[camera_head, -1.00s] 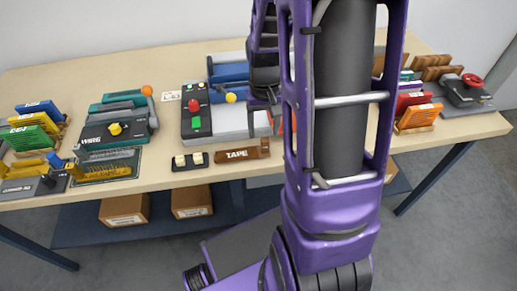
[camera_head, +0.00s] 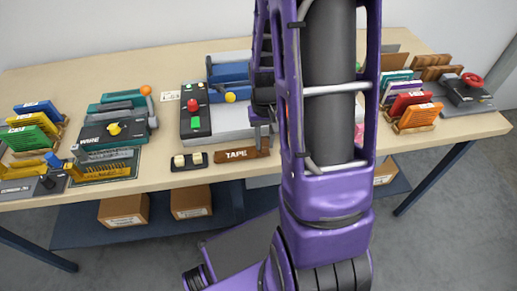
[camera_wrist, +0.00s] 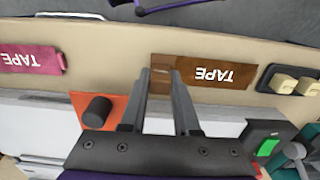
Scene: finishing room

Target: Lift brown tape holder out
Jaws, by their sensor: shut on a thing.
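The brown tape holder (camera_head: 232,156), marked TAPE, lies at the front edge of the table, right of centre in the wrist view (camera_wrist: 225,75). My gripper (camera_head: 263,143) is over its right end in the head view. In the wrist view, the two grey fingers of my gripper (camera_wrist: 160,75) reach the holder's left end, one on each side of a narrow part, and are shut on it. The holder looks level and at table height; I cannot tell whether it touches the table. My arm hides part of the table behind.
A pink TAPE holder (camera_wrist: 32,60) lies farther along the edge. A small black block with two cream buttons (camera_head: 189,161) sits beside the brown holder. A grey machine with a black control panel (camera_head: 196,118) stands behind. An orange plate (camera_wrist: 88,104) with a black knob is close to my fingers.

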